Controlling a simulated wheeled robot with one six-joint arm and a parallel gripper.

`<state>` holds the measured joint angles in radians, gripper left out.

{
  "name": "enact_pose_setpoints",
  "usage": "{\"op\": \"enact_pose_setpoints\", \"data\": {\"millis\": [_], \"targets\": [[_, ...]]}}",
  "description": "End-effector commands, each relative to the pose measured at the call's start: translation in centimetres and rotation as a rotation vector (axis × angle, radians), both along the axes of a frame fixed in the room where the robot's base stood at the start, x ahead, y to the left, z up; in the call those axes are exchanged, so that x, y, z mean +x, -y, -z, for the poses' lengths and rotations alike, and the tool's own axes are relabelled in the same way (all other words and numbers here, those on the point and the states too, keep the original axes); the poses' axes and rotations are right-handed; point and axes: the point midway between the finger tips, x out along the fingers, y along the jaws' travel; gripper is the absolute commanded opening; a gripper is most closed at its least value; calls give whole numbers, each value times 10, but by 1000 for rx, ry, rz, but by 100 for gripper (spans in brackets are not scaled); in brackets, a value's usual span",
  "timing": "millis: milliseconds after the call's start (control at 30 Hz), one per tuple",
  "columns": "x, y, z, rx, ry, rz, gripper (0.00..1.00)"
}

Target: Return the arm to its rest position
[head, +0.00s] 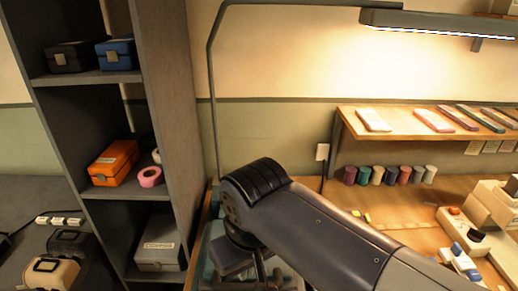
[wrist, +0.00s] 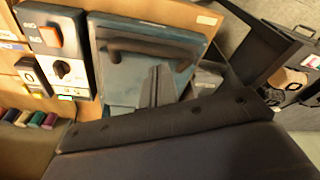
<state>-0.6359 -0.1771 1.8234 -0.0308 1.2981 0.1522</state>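My arm (head: 310,235) reaches in from the lower right of the head view, with its dark elbow-like end at the centre bottom. My gripper (wrist: 157,86) shows in the wrist view as narrow grey fingers in front of a teal tray (wrist: 112,62) with a dark handle. In the head view the gripper is mostly hidden below the arm, over the left end of the wooden bench. I see nothing held, but the gap between the fingers is not clear.
A dark shelf unit (head: 170,110) stands left of my arm, with an orange box (head: 113,163) and a pink tape roll (head: 149,177). A lamp post (head: 211,110) rises behind. Several coloured jars (head: 377,175) line the bench back. Switch boxes (wrist: 62,70) stand beside the tray.

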Motion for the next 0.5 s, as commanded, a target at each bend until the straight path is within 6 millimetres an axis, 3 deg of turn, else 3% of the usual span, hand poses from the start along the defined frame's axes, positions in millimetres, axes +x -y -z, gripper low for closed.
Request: {"op": "enact_pose_setpoints", "data": {"millis": [33, 300, 500], "targets": [[6, 1, 10, -1, -1, 4, 0], [29, 1, 27, 1, -1, 1, 0], [30, 1, 16, 1, 0, 0, 0]]}}
